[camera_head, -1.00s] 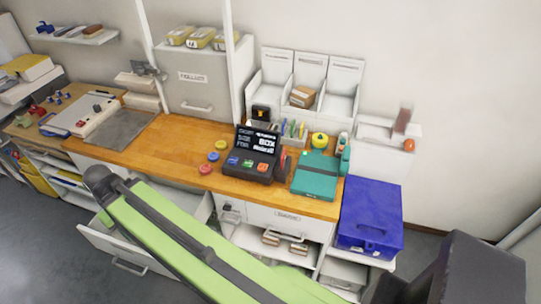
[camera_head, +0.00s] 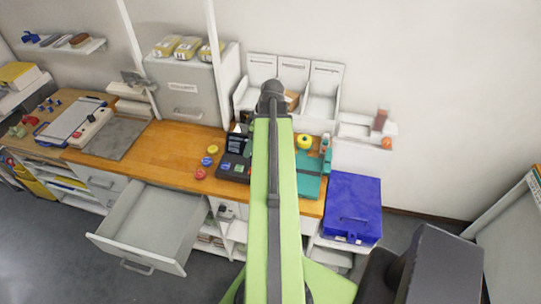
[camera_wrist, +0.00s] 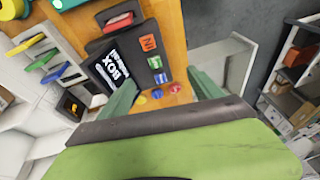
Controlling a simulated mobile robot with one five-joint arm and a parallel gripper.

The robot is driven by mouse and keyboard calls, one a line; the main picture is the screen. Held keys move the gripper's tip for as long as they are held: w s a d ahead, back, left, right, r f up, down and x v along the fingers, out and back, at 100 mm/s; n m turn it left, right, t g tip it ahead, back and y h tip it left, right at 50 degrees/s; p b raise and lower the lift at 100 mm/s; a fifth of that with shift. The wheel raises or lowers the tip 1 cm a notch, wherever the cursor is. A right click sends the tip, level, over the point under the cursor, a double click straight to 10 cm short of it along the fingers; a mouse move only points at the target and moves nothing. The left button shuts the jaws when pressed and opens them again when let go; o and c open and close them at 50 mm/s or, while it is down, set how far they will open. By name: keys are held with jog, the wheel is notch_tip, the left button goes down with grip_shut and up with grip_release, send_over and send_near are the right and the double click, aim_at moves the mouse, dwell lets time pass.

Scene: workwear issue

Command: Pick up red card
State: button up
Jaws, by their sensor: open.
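A red card-like piece (camera_wrist: 119,21) shows in the wrist view, at the dark end of the black terminal (camera_wrist: 118,65), seemingly set in a slot. In the head view the terminal (camera_head: 233,153) is partly covered by my arm, and the red piece is hidden behind it. My gripper (camera_wrist: 164,88) is open and empty. Its two green fingers stand apart over the counter side of the terminal, with the red piece beyond them toward the top of the picture. In the head view my arm hides the fingers.
Red, blue and yellow discs (camera_head: 206,161) lie left of the terminal. A teal box (camera_head: 310,183), a yellow roll (camera_head: 304,141) and a blue case (camera_head: 353,198) stand to the right. An open drawer (camera_head: 150,222) juts out below the counter (camera_head: 160,160).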

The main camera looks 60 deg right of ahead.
jog(key=s+d+r+t+p, duration=0.15)
jog(key=s+d+r, duration=0.25)
jog(key=s+d, duration=0.6)
jog(key=shift+n+h, duration=0.3)
jog(key=shift+n, duration=0.1)
jog(key=b+x, duration=0.5)
jog(key=s+a+b+x, duration=0.1)
jog(key=b+x, duration=0.4)
jog(key=x, duration=0.1)
jog(key=a+b+x, duration=0.1)
jog(key=b+x, duration=0.4)
jog(key=x, duration=0.1)
jog(key=shift+s+a+f+b, duration=0.15)
jog(key=shift+s+f+b, duration=0.1)
jog(key=shift+b, duration=0.15)
jog(key=shift+w+r, duration=0.1)
jog(key=shift+r, duration=0.1)
jog(key=shift+c, duration=0.3)
jog(key=c, duration=1.4)
jog(key=shift+o, duration=0.2)
jog(key=shift+r+p, duration=0.1)
jog(key=shift+p, duration=0.2)
